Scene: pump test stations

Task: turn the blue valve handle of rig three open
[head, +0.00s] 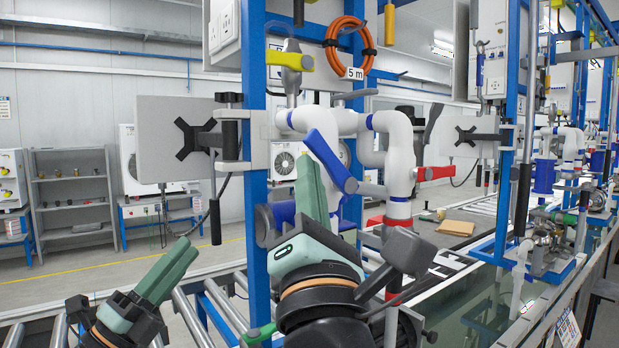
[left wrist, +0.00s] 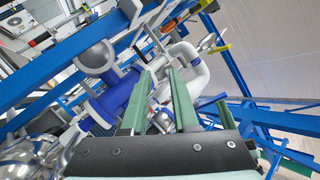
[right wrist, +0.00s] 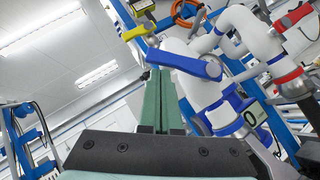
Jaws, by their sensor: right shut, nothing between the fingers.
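The blue valve handle (head: 331,160) slants down to the right in front of the white pipes (head: 397,150) in the head view. It also shows in the right wrist view (right wrist: 187,64), just beyond my fingertips. My right gripper (head: 308,160) is shut and empty, its fingers pointing up beside the handle's left side. The right wrist view shows its fingers (right wrist: 158,75) together near the handle's left end; I cannot tell if they touch it. My left gripper (head: 190,245) is lower left, away from the handle. Its fingers (left wrist: 155,80) stand apart, empty, in the left wrist view. No rig number is readable.
A yellow lever (head: 290,60) is above the blue handle and a red lever (head: 434,173) to its right. A blue post (head: 254,150) stands just left of the handle. An orange hose coil (head: 347,46) hangs above. Rollers (head: 222,305) run below.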

